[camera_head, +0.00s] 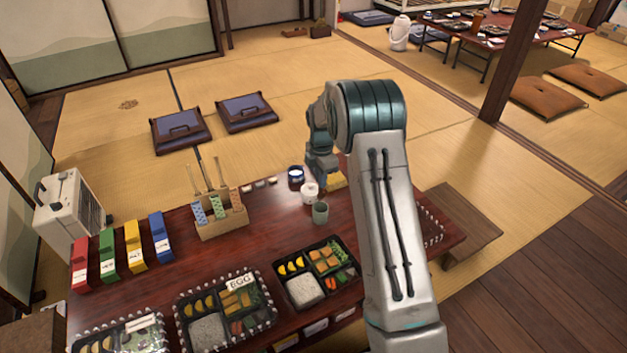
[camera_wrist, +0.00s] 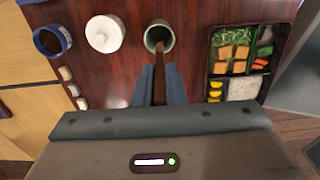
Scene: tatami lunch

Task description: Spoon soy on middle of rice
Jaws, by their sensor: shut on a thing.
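My gripper (camera_wrist: 160,78) is shut on a brown wooden spoon handle (camera_wrist: 159,62). The handle's far end reaches into the mouth of a green cup (camera_wrist: 158,31); the spoon's bowl end cannot be made out. The cup also shows in the head view (camera_head: 320,213), below my gripper. White rice (camera_head: 304,291) fills the lower-left compartment of the right lunch box; it also shows in the wrist view (camera_wrist: 243,88). I cannot tell which vessel holds soy.
A white lidded pot (camera_wrist: 104,33) and a blue-rimmed bowl (camera_wrist: 52,40) stand left of the cup in the wrist view. A wooden holder (camera_head: 222,222) with tall sticks and several coloured cartons (camera_head: 134,246) are on the table's left. Bare tabletop (camera_head: 268,232) lies between.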

